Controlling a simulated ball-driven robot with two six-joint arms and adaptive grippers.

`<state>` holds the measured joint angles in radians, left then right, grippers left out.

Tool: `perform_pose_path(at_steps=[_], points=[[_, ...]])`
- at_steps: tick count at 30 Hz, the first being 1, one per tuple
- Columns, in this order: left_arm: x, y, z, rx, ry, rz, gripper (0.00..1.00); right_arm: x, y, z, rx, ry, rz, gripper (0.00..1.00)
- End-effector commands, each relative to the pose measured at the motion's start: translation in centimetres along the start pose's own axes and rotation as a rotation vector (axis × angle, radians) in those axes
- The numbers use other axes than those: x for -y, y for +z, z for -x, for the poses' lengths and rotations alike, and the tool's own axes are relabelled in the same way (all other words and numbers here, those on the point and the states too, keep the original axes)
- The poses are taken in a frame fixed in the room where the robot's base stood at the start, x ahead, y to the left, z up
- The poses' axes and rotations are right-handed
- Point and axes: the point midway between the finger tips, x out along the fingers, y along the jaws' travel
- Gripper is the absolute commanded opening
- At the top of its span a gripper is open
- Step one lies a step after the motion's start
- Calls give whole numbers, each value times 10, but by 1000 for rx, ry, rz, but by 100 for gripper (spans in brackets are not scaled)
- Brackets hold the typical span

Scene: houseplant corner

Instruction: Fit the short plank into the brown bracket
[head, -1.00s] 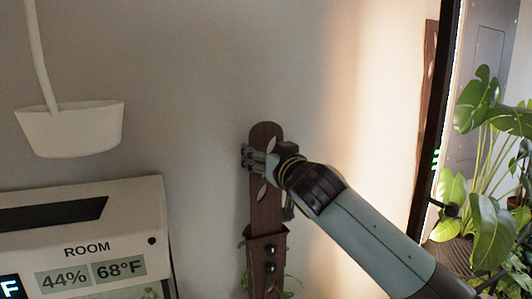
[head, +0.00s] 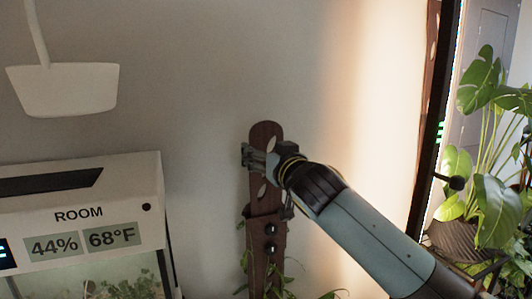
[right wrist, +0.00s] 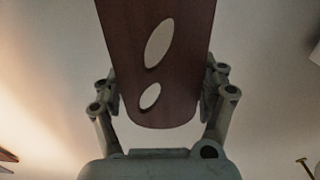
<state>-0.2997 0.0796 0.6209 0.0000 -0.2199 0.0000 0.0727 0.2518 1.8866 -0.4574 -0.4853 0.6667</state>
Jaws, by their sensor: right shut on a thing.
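The short plank (head: 264,133) is dark reddish brown with a rounded top and leaf-shaped cut-outs. It stands upright against the wall in the head view. My right gripper (head: 261,160) is shut on its upper part, with a finger at each side edge; the right wrist view shows the plank (right wrist: 160,80) between the fingers. The brown bracket (head: 259,240), with dark round knobs on its front, is directly below, in line with the plank. The plank's lower end meets the bracket's top and seems to go behind its front; how deep is hidden. My left gripper is out of view.
A white ROOM display box (head: 125,190) over a planted tank stands at left, under a hanging white lamp (head: 65,90). Trailing leaves (head: 290,275) surround the bracket's lower part. The wall between is bare.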

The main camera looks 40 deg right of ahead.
Motion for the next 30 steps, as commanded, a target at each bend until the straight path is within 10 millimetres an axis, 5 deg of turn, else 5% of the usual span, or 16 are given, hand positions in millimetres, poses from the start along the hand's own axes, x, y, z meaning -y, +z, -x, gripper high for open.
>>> perform_pose_path(at_steps=[5,6,11,22,30], points=[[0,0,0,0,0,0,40,0,-1,0,-1,0,0,18],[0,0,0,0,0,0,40,0,-1,0,-1,0,0,79],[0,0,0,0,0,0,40,0,-1,0,-1,0,0,99],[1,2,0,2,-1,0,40,0,0,7,1,-1,1,100],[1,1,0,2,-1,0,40,0,1,61,2,-1,2,100]])
